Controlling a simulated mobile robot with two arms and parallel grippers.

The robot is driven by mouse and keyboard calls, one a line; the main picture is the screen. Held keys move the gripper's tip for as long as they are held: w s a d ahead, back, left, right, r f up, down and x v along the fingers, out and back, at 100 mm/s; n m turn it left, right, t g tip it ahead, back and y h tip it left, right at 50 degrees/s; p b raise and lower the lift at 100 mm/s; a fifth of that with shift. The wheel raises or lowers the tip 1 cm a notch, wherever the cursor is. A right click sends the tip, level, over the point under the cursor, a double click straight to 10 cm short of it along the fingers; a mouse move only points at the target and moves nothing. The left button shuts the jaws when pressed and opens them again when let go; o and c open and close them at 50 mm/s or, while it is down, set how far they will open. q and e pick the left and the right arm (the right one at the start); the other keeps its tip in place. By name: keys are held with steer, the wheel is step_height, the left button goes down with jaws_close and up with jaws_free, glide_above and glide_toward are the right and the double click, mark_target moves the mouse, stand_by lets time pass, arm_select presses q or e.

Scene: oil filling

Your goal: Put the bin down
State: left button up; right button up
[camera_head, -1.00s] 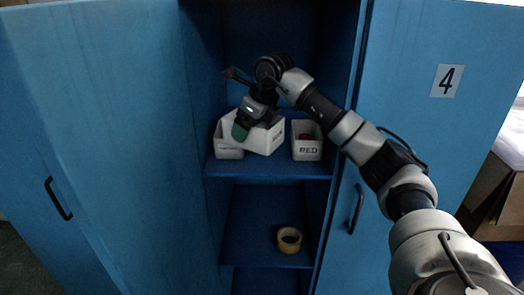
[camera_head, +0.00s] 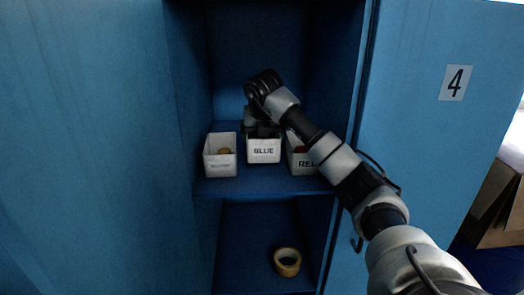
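The white bin labelled BLUE (camera_head: 264,152) stands upright in the middle of the upper shelf of the blue cabinet. A white bin (camera_head: 220,167) with a label too blurred to read is on its left, with a yellowish item inside. The white bin labelled RED (camera_head: 304,167) is on its right, partly covered by my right arm. My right gripper (camera_head: 263,130) is at the top of the BLUE bin. Its fingers are dark and mostly hidden, so I cannot tell whether they grip the bin. My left gripper is not in view.
The open cabinet doors flank the opening, and the right one carries a sign with 4 (camera_head: 454,83). A cardboard box (camera_head: 497,215) stands at the far right.

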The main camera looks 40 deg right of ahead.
mark_target(263, 140)
steer(key=shift+f, duration=1.95)
steer(key=shift+f, duration=0.1)
steer(key=o, duration=0.6)
steer(key=v, duration=1.2)
